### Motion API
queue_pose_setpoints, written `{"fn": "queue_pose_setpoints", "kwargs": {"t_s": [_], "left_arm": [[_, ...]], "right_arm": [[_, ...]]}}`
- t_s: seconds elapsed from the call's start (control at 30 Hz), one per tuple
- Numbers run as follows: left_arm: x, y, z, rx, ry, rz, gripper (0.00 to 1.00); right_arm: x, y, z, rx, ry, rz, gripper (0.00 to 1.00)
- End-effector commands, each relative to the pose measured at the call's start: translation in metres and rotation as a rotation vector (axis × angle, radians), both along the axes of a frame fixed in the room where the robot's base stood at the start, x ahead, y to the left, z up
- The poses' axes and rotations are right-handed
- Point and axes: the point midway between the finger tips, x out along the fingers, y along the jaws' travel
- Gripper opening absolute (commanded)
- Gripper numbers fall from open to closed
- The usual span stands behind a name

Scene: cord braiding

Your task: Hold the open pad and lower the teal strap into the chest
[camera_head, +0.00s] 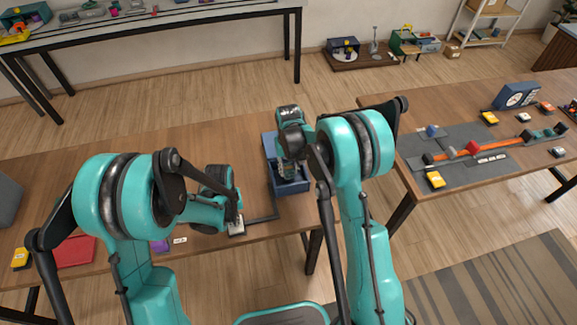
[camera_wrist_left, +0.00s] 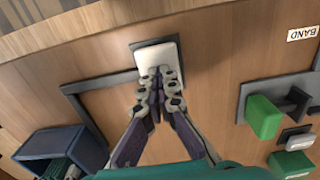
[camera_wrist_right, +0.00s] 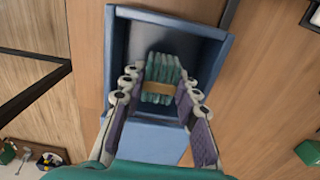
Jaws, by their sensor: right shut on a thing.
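The blue chest (camera_head: 292,187) stands open on the table; its rim (camera_wrist_right: 118,50) frames the right wrist view. My right gripper (camera_wrist_right: 158,86) is shut on the teal strap (camera_wrist_right: 162,66), a folded bundle with a tan band round it. The strap is within the outline of the chest's opening; its exact depth is hard to tell. The white open pad (camera_wrist_left: 160,54) sits on a dark base at the table's near edge. My left gripper (camera_wrist_left: 158,74) has its fingertips together on the pad, seemingly touching it. In the head view my arms partly hide the chest and strap.
A dark flat bar (camera_head: 262,218) runs along the table from pad to chest. A red mat (camera_head: 75,251) is at the left. Another table (camera_head: 450,115) stands at the right.

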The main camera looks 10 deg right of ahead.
Motion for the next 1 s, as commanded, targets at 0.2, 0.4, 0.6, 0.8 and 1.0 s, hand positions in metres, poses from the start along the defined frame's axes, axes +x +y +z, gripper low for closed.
{"fn": "queue_pose_setpoints", "kwargs": {"t_s": [0.2,0.4,0.6,0.8,1.0], "left_arm": [[0.0,0.0,0.0,0.0,0.0,0.0,0.0],[0.0,0.0,0.0,0.0,0.0,0.0,0.0],[0.0,0.0,0.0,0.0,0.0,0.0,0.0],[0.0,0.0,0.0,0.0,0.0,0.0,0.0],[0.0,0.0,0.0,0.0,0.0,0.0,0.0]], "right_arm": [[0.0,0.0,0.0,0.0,0.0,0.0,0.35],[0.0,0.0,0.0,0.0,0.0,0.0,0.54],[0.0,0.0,0.0,0.0,0.0,0.0,0.54],[0.0,0.0,0.0,0.0,0.0,0.0,0.54],[0.0,0.0,0.014,0.0,0.0,0.0,0.54]]}}
